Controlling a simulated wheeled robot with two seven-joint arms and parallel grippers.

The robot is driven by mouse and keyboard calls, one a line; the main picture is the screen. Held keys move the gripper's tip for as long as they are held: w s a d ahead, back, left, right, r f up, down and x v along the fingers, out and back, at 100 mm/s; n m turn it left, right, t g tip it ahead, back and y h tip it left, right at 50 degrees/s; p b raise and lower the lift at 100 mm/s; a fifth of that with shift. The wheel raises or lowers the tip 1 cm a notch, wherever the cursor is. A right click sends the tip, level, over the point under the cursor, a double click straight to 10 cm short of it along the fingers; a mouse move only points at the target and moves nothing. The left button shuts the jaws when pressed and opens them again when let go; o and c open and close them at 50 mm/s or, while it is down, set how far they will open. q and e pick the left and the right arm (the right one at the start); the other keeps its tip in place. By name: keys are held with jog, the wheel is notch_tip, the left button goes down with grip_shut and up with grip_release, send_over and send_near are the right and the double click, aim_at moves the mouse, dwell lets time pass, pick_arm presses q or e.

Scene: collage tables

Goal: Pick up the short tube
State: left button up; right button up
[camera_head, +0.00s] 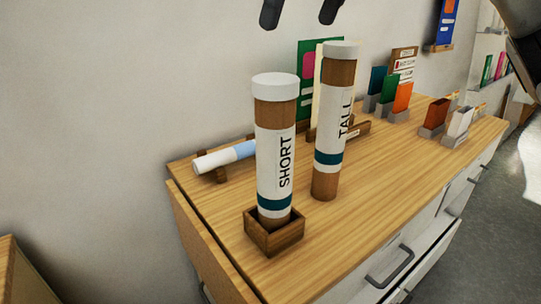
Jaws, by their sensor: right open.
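The short tube (275,150) is a brown cylinder with a white cap and a white label reading SHORT above a teal band. It stands upright in a small square wooden holder (274,239) near the front left of the wooden cabinet top. The tall tube (333,125), labelled TALL, stands upright just behind and to the right. The dark fingertips of my right gripper (299,14) show at the top edge, spread apart and empty, above both tubes in the picture. The rest of that gripper is cut off. My left gripper is out of view.
A white and light-blue roll (224,157) lies on a wooden rest behind the short tube. Green and cream cards (307,85) stand behind the tall tube. Several small cards in grey holders (388,105) stand farther right. The front right of the cabinet top (400,175) is clear.

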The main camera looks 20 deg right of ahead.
aim_at(280, 79)
jog(key=x, duration=0.9)
jog(key=shift+s+a+f+b, duration=0.15)
jog(key=shift+s+b, duration=0.05)
jog(key=shift+b, duration=0.1)
jog(key=shift+p+x, duration=0.3)
jog(key=shift+x, duration=2.4)
jog(key=shift+s, duration=0.1)
jog(key=shift+c, duration=0.3)
jog(key=c, duration=1.3)
